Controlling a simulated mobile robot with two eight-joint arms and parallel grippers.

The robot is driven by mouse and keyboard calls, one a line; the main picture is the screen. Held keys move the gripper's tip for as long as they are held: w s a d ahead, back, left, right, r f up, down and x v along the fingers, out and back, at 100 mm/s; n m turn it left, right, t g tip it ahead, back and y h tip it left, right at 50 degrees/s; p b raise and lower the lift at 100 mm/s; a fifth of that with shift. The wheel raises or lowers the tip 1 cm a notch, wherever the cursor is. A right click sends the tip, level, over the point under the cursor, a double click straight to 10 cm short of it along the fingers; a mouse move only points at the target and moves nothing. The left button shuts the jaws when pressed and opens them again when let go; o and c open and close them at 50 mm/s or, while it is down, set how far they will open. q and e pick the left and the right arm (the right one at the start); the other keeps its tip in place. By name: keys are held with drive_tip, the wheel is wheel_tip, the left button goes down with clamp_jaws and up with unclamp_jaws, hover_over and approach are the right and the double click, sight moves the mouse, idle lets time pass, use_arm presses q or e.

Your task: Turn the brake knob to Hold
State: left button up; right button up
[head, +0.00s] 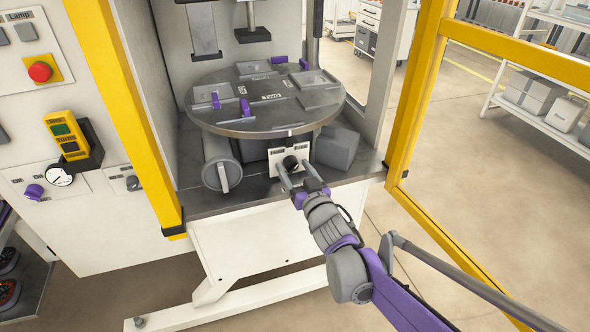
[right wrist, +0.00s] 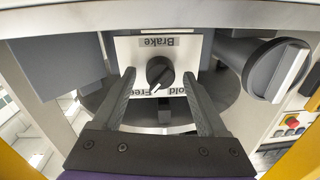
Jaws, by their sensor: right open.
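The brake knob (head: 290,163) is a round black knob on a white plate (head: 274,157) under the round turntable. In the right wrist view the knob (right wrist: 160,72) sits mid-plate, with "Brake" along the upper edge and "Free" and "Hold" along the lower edge. Its white pointer mark is turned down and slightly left, toward the "Free" side. My right gripper (head: 293,172) is open in front of the plate. In the wrist view its fingertips (right wrist: 158,76) are on either side of the knob, with a gap on each side. My left gripper is not in view.
The round turntable (head: 225,122) overhangs the plate, carrying fixtures and purple clamps. A yellow-framed door (head: 412,90) stands open at the right.

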clamp_jaws()
idle(0.3)
drive_tip(key=n+p, duration=0.2)
drive_tip(key=n, duration=0.1)
drive_tip(key=shift+r+n, duration=0.15)
drive_tip(key=shift+n, duration=0.25)
drive_tip(key=n+p, duration=0.2)
drive_tip(key=n, duration=0.2)
drive_tip(key=shift+a+n, duration=0.1)
drive_tip(key=shift+n, duration=0.2)
drive_tip(key=n+p, duration=0.3)
drive_tip(key=n, duration=0.1)
drive_tip(key=shift+s+h, duration=0.1)
drive_tip(key=shift+h, duration=0.3)
drive_tip(key=shift+a+n+p, duration=0.1)
drive_tip(key=shift+n+p, duration=1.05)
drive_tip(key=shift+n, duration=0.35)
